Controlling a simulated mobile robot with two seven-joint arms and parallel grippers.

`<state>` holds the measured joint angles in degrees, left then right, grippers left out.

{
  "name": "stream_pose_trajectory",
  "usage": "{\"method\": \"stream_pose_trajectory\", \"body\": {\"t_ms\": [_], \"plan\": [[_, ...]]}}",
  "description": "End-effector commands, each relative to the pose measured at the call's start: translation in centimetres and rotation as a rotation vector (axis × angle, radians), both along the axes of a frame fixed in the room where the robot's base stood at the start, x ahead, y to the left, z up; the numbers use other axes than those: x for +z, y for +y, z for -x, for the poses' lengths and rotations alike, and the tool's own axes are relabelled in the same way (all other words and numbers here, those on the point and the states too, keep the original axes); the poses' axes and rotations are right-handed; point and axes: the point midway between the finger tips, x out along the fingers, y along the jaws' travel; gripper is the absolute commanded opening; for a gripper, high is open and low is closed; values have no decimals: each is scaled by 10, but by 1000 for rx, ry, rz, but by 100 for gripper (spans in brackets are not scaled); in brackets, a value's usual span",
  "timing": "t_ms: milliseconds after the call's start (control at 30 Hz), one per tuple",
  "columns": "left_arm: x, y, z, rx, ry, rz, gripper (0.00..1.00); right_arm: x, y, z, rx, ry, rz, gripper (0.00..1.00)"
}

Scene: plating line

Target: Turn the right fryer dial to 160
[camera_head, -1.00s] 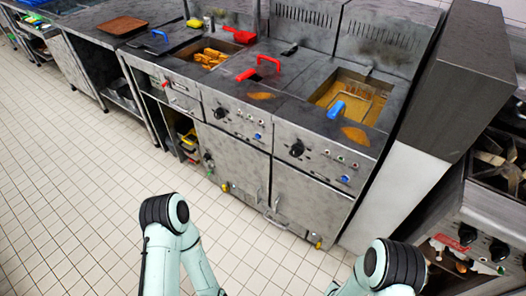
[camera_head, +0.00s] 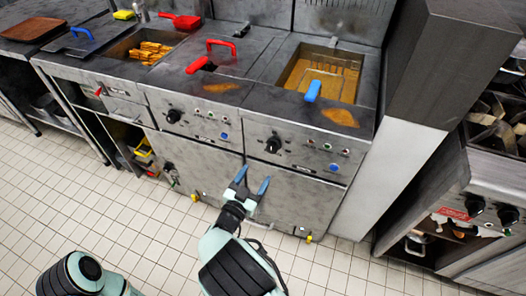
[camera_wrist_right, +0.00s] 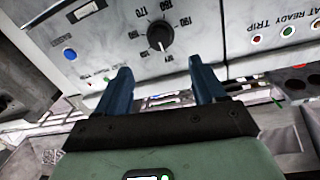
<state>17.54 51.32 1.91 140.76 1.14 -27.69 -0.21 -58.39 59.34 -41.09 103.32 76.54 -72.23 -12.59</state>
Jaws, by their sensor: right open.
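The right fryer dial (camera_head: 272,144) is a black knob on the right fryer's front panel (camera_head: 300,150). In the right wrist view the dial (camera_wrist_right: 160,37) lies beyond the fingertips, roughly between them in the picture. Numbers are printed around it, and a pale mark shows near its lower edge; I cannot surely read its setting. My right gripper (camera_head: 253,178) is open and empty, below the dial in front of the fryer door. Its two blue fingers (camera_wrist_right: 163,82) are apart and not on the dial. My left gripper is out of view.
The left fryer dial (camera_head: 173,116) sits on the panel to the left. A blue button (camera_head: 224,136) lies between the dials. A blue-handled basket (camera_head: 313,90) sits in the right fryer's oil. A stove (camera_head: 490,190) stands at right. The tiled floor in front is clear.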

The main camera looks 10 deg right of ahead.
Motion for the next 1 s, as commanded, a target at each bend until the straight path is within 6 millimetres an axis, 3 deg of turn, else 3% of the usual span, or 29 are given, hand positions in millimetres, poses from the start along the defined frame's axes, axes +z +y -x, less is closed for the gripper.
{"method": "stream_pose_trajectory", "body": {"t_ms": [300,500,967,1000], "plan": [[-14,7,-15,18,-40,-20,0,-2,-44,-53,-1,0,0,69],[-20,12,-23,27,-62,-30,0,-2,-62,-78,1,1,-1,69],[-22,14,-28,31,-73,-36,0,-1,-71,-89,3,3,0,69],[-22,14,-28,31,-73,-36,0,-1,-71,-89,3,3,0,63]]}}
